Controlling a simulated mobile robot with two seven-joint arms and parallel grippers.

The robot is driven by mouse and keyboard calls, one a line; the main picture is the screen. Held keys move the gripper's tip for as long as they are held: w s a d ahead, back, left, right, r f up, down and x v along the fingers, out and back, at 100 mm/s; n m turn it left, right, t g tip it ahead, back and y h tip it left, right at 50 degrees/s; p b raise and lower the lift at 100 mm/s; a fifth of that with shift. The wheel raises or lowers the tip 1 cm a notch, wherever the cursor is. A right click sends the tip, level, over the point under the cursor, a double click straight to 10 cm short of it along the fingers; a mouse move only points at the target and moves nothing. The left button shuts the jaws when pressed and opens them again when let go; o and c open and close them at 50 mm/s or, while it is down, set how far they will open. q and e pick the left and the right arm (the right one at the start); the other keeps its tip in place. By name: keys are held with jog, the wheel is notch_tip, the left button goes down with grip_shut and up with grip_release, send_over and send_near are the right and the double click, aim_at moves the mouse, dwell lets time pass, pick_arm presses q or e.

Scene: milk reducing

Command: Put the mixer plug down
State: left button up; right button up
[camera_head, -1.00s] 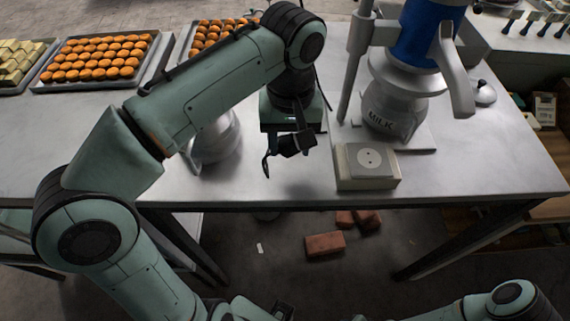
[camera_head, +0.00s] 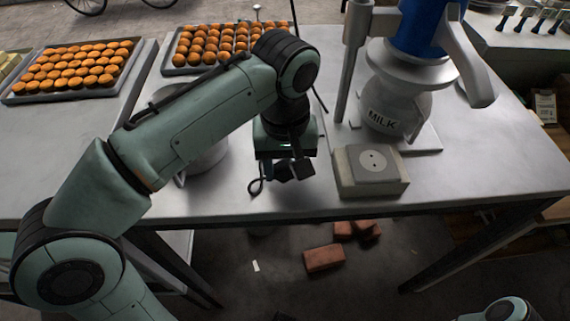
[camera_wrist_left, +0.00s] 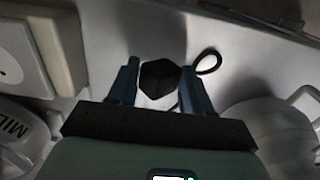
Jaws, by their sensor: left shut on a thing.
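The black mixer plug (camera_wrist_left: 158,79) sits between the two fingers of my left gripper (camera_wrist_left: 160,84) in the left wrist view. My left gripper (camera_head: 292,170) is shut on it, low over the grey metal table (camera_head: 225,205) near its front edge. The plug's cable (camera_head: 256,187) curls to the left of the gripper in the head view. I cannot tell for sure whether the plug touches the table. The mixer (camera_head: 425,60), blue and silver, stands at the right with a jug marked MILK (camera_head: 388,108) under it. My right gripper is not in view.
A beige socket box (camera_head: 371,170) stands just right of my left gripper. A silver pot (camera_head: 205,155) is partly hidden behind my left arm. Trays of buns (camera_head: 72,97) lie at the back left. Bricks (camera_head: 324,258) lie on the floor.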

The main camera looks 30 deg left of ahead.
aim_at(284, 165)
pick_arm(q)
jog(key=shift+f, duration=0.55)
jog(key=o, duration=1.4)
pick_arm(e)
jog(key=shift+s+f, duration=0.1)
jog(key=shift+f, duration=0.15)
pick_arm(q)
notch_tip(284, 165, up, 13)
jog(key=p, duration=0.5)
jog(key=shift+r+p, duration=0.15)
jog(key=shift+p, duration=0.25)
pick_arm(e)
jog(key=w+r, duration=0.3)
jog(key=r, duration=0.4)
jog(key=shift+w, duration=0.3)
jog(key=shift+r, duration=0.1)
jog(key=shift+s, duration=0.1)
